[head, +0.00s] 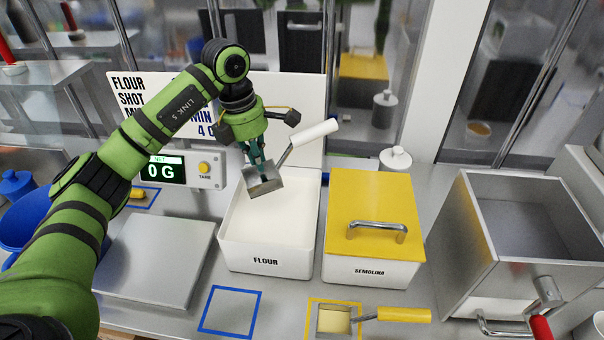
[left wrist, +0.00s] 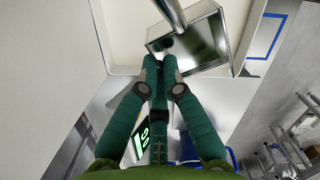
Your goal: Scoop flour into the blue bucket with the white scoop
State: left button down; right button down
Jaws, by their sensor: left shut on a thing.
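The scoop (head: 268,187) has a metal pan and a white handle (head: 315,132) that points up to the right. My left gripper (head: 258,165) is shut on the scoop at its metal pan, not on the white handle. The pan is over the open white flour bin (head: 270,263), which holds pale flour (head: 268,228). In the left wrist view the fingertips (left wrist: 162,66) meet the edge of the pan (left wrist: 195,42). I cannot tell whether the pan touches the flour. The blue bucket (head: 22,215) is at the far left, partly hidden by my left arm. My right gripper is out of view.
A scale plate (head: 155,265) with a display reading 0 G (head: 163,170) lies left of the bin. A yellow-lidded semolina bin (head: 375,215) stands right of it, then a steel hopper (head: 470,250). A yellow-handled scoop (head: 335,319) lies in front. A blue square outline (head: 230,332) is empty.

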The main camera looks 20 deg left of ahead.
pick_arm(q)
notch_tip(320, 180, down, 12)
jog(key=b, duration=0.9)
jog(key=shift+s+a, duration=0.15)
jog(key=shift+a, duration=0.25)
dwell(0.8)
notch_tip(320, 180, up, 11)
jog(key=p, duration=0.7)
jog(key=shift+p, duration=0.3)
jog(key=shift+f, duration=0.15)
dwell(0.4)
